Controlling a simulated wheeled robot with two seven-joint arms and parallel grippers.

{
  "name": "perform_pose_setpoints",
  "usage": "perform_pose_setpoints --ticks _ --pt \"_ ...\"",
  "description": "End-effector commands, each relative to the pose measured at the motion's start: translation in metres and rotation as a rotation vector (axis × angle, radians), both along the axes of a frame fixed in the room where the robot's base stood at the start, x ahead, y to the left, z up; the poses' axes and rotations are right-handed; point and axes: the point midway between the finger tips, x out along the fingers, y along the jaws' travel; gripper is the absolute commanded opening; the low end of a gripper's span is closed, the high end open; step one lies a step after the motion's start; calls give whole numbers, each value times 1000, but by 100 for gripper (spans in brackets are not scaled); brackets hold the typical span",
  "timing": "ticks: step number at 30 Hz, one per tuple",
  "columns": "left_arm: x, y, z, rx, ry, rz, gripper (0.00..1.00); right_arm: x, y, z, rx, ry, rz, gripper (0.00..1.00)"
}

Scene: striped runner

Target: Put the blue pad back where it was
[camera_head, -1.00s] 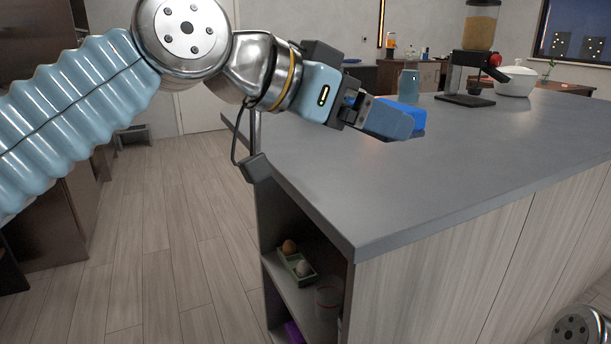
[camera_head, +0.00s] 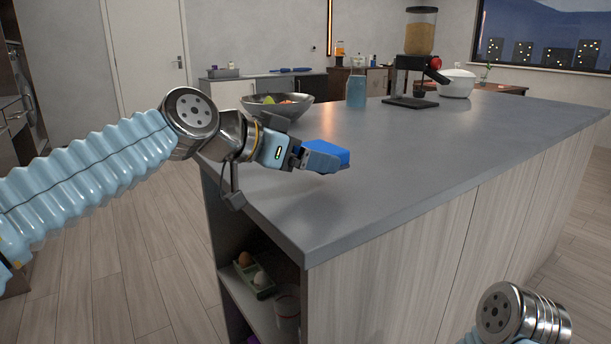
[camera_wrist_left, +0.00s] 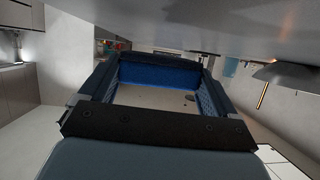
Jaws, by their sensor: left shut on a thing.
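The blue pad (camera_head: 328,152) is a bright blue flat block at the left part of the grey counter (camera_head: 400,165). My left gripper (camera_head: 318,160) is shut on it, with its near finger in front of part of the pad. In the left wrist view the pad (camera_wrist_left: 158,75) shows as a dark blue strip between the two fingers. The pad is over or at the counter top near its left edge; I cannot tell whether it touches. My right gripper is out of view; only part of my right arm shows at the lower right.
A bowl of fruit (camera_head: 277,110) stands behind my left gripper. A blue glass jar (camera_head: 356,91), a grinder-like dispenser (camera_head: 418,60) and a white pot (camera_head: 457,84) stand farther back. An open shelf below holds an egg tray (camera_head: 254,276). The counter's front middle is clear.

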Motion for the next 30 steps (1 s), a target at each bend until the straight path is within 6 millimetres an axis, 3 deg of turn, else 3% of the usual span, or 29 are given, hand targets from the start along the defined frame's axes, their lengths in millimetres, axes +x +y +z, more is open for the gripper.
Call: perform_pose_setpoints --ticks 3,6,19,20,21,30 --pt "6 0 -24 2 4 1 57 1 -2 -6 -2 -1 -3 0" --pt "6 0 -36 1 2 1 57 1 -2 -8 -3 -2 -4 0" --pt "6 0 -42 0 1 1 57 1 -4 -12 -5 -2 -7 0" --pt "6 0 -41 0 1 1 93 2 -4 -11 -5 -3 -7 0" --pt "6 0 -40 0 1 1 99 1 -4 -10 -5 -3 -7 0" --pt "6 0 -36 0 1 1 100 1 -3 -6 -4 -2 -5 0"
